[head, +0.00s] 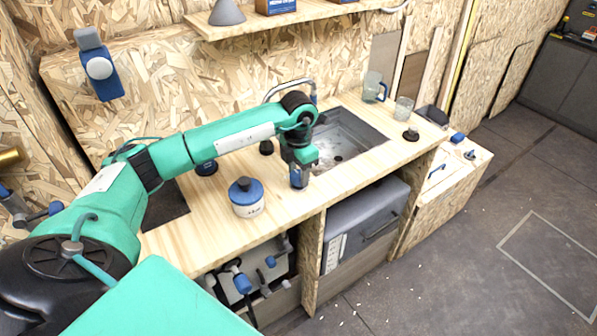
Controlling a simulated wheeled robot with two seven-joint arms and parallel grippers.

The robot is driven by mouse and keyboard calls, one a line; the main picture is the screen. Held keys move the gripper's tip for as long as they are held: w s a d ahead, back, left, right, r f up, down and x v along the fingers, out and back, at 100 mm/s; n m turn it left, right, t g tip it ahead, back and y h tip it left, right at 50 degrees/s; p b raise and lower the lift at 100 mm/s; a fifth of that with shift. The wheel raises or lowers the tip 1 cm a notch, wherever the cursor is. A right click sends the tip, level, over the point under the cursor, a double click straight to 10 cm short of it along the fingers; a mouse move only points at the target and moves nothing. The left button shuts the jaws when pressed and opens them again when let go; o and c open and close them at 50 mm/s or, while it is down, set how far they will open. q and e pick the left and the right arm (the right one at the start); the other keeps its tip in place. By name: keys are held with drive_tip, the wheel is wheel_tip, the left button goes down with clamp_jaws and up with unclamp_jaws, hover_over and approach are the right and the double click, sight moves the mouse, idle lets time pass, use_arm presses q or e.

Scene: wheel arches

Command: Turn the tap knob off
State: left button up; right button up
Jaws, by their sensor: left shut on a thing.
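The curved metal tap (290,84) rises at the back of the sink, partly behind my left arm. A small dark knob-like piece (266,147) stands on the counter left of the sink; I cannot tell if it is the tap knob. My left gripper (299,180) points down beside the sink's left edge, to the right of that dark piece and apart from it in the picture. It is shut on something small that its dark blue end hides. My right gripper is out of view.
The sink (345,140) is sunk into the wooden counter (215,240). A blue-lidded white pot (246,198) stands left of my gripper. A glass jug (374,87) and a glass (403,108) stand right of the sink. A shelf (300,17) hangs above.

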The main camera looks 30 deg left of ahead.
sight(298, 174)
use_arm(q)
drive_tip(key=shift+r, duration=0.1)
drive_tip(key=o, duration=1)
drive_tip(key=shift+c, duration=0.2)
drive_tip(key=shift+r, duration=0.4)
wheel_tip(298, 174, up, 13)
drive_tip(key=b, duration=0.2)
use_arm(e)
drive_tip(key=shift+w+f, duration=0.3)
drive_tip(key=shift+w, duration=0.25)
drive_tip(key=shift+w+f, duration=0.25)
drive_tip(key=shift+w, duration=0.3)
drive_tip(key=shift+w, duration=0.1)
